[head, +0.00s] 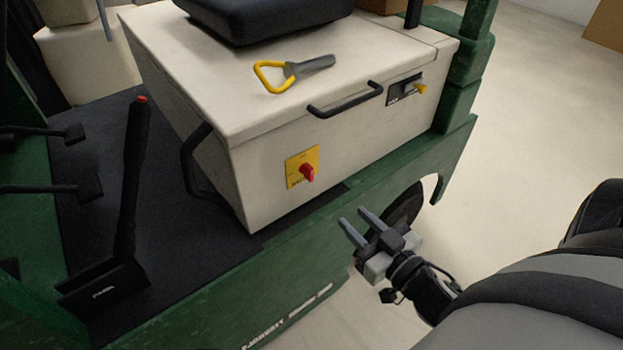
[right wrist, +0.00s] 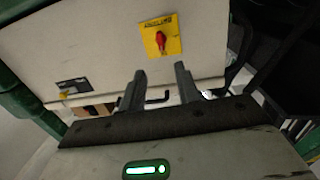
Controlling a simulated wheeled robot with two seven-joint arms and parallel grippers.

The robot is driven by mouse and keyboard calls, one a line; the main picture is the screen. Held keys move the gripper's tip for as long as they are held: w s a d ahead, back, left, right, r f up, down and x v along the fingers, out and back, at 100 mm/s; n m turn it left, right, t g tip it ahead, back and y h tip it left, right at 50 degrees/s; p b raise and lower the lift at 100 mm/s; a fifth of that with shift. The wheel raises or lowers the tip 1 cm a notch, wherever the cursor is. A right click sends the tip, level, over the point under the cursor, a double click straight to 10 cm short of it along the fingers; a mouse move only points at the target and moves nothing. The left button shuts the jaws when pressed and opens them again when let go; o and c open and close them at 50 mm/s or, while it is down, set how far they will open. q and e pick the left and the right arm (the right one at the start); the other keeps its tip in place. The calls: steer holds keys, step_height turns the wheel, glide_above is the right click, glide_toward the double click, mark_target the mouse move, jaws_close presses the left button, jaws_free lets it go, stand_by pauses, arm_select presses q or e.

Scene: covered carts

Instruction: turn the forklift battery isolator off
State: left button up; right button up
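The battery isolator is a red rotary knob (head: 307,173) on a yellow plate (head: 296,165), on the front face of the cream battery box (head: 260,185). In the right wrist view the knob (right wrist: 160,40) shows upside down, beyond and between the fingertips. My right gripper (head: 357,223) is open and empty, below and to the right of the knob, apart from it. Its two fingers (right wrist: 158,82) are spread in the right wrist view. My left gripper is not in view.
A black handle (head: 343,99) and a dark panel with a yellow-tipped plug or key (head: 408,88) are on the box. A yellow-handled tool (head: 290,74) lies on the lid. A black lever (head: 132,180) stands left. The green chassis (head: 300,270) runs below.

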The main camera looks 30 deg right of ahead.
mark_target(312, 175)
steer(key=shift+n+t+y, duration=0.3)
steer(key=shift+y, duration=0.1)
steer(key=w, duration=1.5)
steer(key=shift+a, duration=0.15)
jaws_close()
